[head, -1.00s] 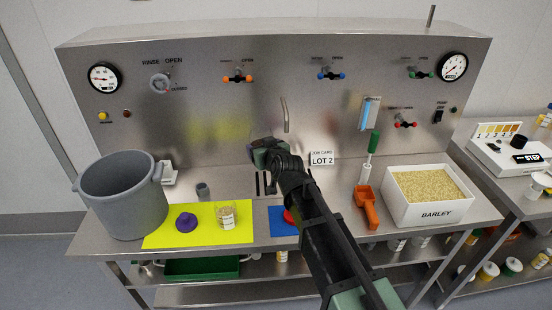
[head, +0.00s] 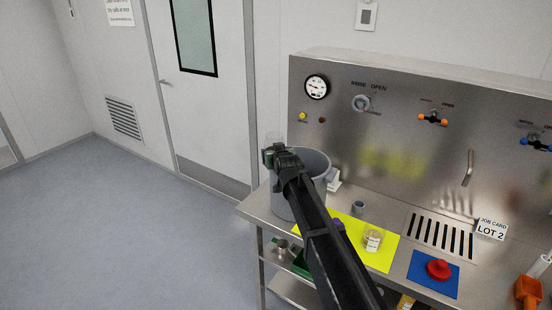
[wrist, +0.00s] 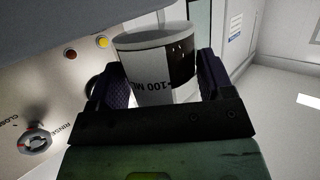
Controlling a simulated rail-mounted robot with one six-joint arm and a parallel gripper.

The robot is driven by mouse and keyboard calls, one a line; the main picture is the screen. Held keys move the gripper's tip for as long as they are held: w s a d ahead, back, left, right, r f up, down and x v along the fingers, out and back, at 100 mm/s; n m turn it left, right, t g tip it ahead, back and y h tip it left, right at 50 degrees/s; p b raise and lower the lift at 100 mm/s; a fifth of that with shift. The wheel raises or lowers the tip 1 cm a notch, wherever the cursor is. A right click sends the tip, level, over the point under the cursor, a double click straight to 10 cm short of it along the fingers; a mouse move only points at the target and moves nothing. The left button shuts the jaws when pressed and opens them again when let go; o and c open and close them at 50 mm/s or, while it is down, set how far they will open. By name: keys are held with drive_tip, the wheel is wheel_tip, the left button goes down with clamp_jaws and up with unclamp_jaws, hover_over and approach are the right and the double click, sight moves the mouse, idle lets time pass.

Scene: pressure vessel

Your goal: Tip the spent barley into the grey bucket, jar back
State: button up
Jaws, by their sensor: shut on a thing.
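My gripper (head: 281,156) is shut on a clear jar (head: 273,138) at the left end of the bench, at the grey bucket (head: 317,165). In the head view the arm hides part of the bucket, and I cannot tell whether the jar's mouth is over its opening. In the wrist view the jar (wrist: 155,65), with a black-and-white label reading 100, sits between the fingers. I cannot make out its contents or its tilt. A second jar with pale contents (head: 373,240) stands on the yellow mat (head: 383,258).
A blue mat (head: 425,283) with a red lid-like piece (head: 439,269) lies right of the yellow mat. A small grey cup (head: 359,206) stands behind the yellow mat. The panel (head: 400,130) with valves rises behind. Open floor (head: 130,220) lies left of the bench.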

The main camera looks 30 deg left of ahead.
drive_tip(key=shift+w+d, duration=0.1)
drive_tip(key=shift+d, duration=0.15)
